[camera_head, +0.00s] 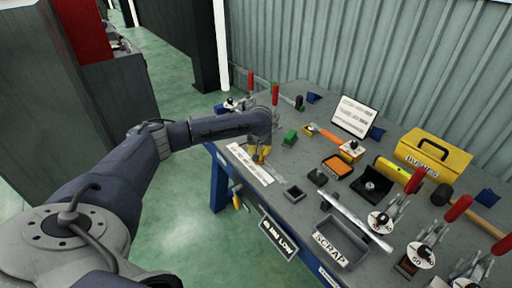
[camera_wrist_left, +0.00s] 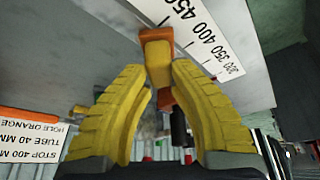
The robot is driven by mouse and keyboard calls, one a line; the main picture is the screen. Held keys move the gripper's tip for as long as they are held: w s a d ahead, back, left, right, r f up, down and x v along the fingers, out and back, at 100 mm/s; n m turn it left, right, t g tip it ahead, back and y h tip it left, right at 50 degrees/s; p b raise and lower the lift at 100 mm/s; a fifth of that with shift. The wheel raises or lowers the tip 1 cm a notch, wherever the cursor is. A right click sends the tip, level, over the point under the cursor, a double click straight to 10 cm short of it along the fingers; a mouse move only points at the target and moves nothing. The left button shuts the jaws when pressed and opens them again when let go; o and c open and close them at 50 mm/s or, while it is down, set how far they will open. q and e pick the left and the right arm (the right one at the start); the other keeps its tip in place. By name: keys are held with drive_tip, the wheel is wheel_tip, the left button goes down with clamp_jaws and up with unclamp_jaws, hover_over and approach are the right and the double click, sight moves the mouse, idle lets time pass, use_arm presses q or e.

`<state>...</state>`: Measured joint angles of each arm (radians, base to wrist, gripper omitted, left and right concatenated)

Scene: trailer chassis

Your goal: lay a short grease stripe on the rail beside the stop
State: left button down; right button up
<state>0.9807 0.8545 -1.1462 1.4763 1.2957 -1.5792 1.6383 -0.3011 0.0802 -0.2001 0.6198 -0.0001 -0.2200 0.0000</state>
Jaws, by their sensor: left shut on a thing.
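My left gripper (camera_head: 260,152) is at the near left edge of the bench, beside the white number scale (camera_head: 250,165). In the left wrist view its yellow fingers (camera_wrist_left: 158,85) are shut on an orange piece (camera_wrist_left: 157,50), whose end shows beyond the fingertips near the printed numbers (camera_wrist_left: 205,35). I cannot tell whether this piece is a grease applicator or the stop, or whether it touches the bench. A long silver bar (camera_head: 355,218) lies on the bench further right. No grease stripe can be made out. My right gripper is not in view.
Red-handled clamps (camera_head: 274,95) stand at the back left, with others (camera_head: 458,208) at the right. A sign card (camera_head: 355,116) stands at the back.

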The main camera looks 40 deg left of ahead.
use_arm(q)
drive_tip(key=shift+s+d, duration=0.3)
drive_tip(key=shift+d, duration=0.55)
drive_tip(key=shift+s+d, duration=0.25)
drive_tip(key=shift+d, duration=0.55)
drive_tip(key=shift+a, duration=0.25)
drive_tip(key=shift+w+a, duration=0.35)
drive_tip(key=shift+a, duration=0.65)
drive_tip(key=shift+w+a, duration=0.4)
drive_tip(key=shift+a, duration=0.65)
drive_tip(key=shift+w+a, duration=0.35)
drive_tip(key=shift+a, duration=0.65)
wheel_tip(320, 180, up, 2)
drive_tip(key=shift+w+r, duration=0.1)
drive_tip(key=shift+w, duration=0.05)
wheel_tip(320, 180, up, 6)
drive_tip(key=shift+f, duration=0.1)
